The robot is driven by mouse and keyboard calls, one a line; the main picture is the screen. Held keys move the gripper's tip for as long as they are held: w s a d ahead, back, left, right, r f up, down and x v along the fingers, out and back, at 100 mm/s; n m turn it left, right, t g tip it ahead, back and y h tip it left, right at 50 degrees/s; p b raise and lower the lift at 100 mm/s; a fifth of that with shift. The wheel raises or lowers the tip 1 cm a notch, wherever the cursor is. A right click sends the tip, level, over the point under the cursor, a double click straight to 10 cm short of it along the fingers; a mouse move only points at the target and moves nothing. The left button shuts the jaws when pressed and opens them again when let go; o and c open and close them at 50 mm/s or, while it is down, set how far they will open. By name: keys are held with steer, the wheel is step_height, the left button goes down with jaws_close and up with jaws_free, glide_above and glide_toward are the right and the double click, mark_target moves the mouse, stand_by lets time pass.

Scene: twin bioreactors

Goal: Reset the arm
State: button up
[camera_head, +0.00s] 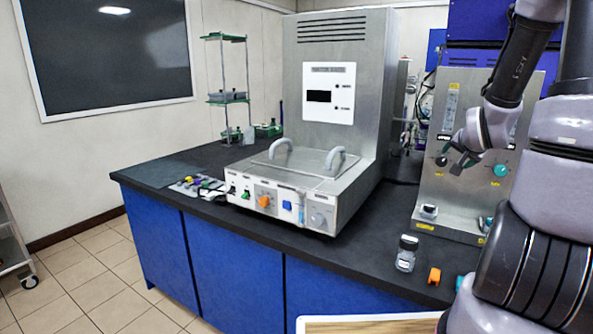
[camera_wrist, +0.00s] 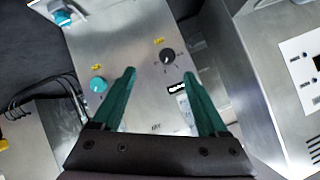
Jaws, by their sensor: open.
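My gripper (camera_head: 460,160) is at the right in the head view, in front of the upright steel control panel (camera_head: 457,205). In the wrist view my gripper (camera_wrist: 160,78) shows two green fingers spread apart with nothing between them. Beyond the fingertips lie a teal knob (camera_wrist: 98,85) and a black knob (camera_wrist: 167,56) on the panel. The teal knob also shows in the head view (camera_head: 500,170). I cannot tell whether a finger touches the panel.
A steel bioreactor unit (camera_head: 345,80) with handles and front controls stands mid-bench. A small jar (camera_head: 406,253) and an orange piece (camera_head: 434,276) are on the black bench (camera_head: 365,262). A wire rack (camera_head: 227,97) stands behind. The floor at left is mostly clear.

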steer(key=s+a+r+n+g+y, duration=0.25)
steer(key=s+a+r, duration=0.45)
steer(key=a+r, duration=0.35)
steer(key=s+a+r+n+y, duration=0.1)
steer(key=s+a+r, duration=0.1)
steer(key=s+a, duration=0.3)
steer(key=s+a+r+n+g+y, duration=0.1)
steer(key=s+a, duration=0.4)
steer(key=s, duration=0.5)
step_height(320, 180, up, 2)
steer(key=shift+s+r+n+y, duration=0.2)
steer(key=shift+r+n+y, duration=0.05)
steer(key=shift+n+y, duration=0.35)
